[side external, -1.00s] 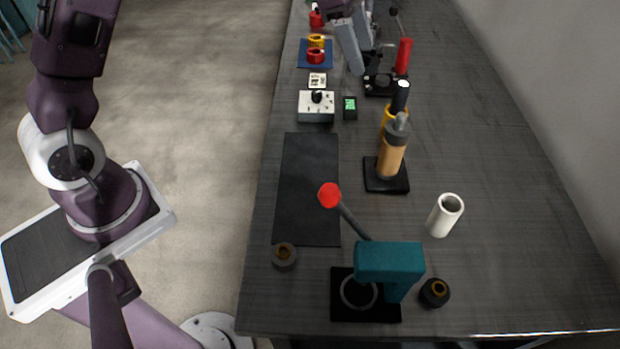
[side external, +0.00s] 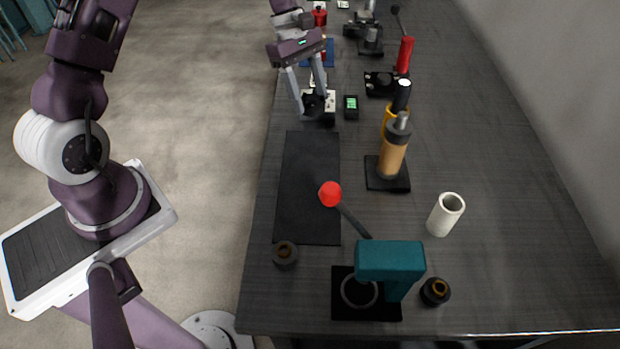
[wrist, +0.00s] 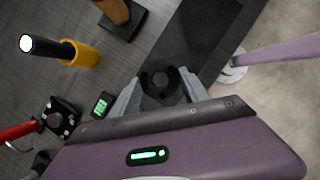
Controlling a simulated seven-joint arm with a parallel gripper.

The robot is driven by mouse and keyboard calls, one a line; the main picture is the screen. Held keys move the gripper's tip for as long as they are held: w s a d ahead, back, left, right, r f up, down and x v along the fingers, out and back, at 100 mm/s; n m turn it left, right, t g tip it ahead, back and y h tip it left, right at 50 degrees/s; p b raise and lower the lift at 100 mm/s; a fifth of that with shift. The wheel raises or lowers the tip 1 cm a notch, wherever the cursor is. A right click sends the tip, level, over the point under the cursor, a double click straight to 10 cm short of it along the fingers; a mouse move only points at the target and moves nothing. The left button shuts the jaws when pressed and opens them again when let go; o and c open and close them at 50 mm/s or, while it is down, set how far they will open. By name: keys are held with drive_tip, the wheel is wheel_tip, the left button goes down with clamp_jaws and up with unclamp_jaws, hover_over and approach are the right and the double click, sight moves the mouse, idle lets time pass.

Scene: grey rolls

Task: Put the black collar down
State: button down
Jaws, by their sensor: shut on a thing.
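My gripper (side external: 312,107) is shut on the black collar (side external: 313,102), which sits between its two fingers. In the side view it is held in front of the white box (side external: 330,106) at the far end of the black mat (side external: 308,190). In the wrist view the collar (wrist: 160,80) shows as a dark ring between the grey fingers, with the mat (wrist: 190,35) beyond it. The fingers hide part of the collar and of the white box.
The mat is bare. A tan cylinder on a black base (side external: 393,155) stands to its right, with a small green-screened device (side external: 351,106) nearby. A teal press (side external: 390,262) with a red-knobbed lever, a white tube (side external: 445,215) and two dark rings (side external: 285,254) (side external: 435,291) are at the near end.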

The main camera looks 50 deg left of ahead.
sight(313, 150)
wheel_tip(313, 150, down, 13)
drive_tip(key=shift+r, duration=0.2)
drive_tip(key=c, duration=0.6)
unclamp_jaws()
drive_tip(key=shift+f, duration=0.15)
drive_tip(key=shift+o, duration=0.2)
